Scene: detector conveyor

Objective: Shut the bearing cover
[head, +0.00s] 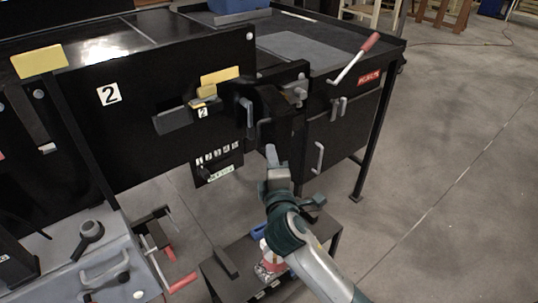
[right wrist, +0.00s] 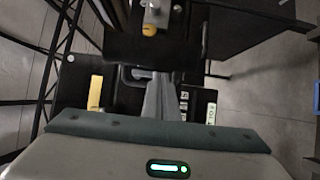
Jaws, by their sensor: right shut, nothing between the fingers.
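The bearing housing (head: 268,100) is a black block at the right end of the black panel marked 2 (head: 140,110) in the head view. A grey handle (head: 247,115) stands on its front. Which part is the cover, and whether it is open, I cannot tell clearly. My right gripper (head: 271,155) is shut and empty, just below the housing and apart from it in the head view. Its fingers (right wrist: 160,97) point up the right wrist view, close to a dark handle-like bar (right wrist: 138,73). My left gripper is not in view.
A black cabinet (head: 345,130) with grey handles and a red-tipped lever (head: 355,60) stands behind at the right. A low black table (head: 230,262) with small items lies below my right arm. A grey box (head: 75,268) is at lower left. Floor at right is clear.

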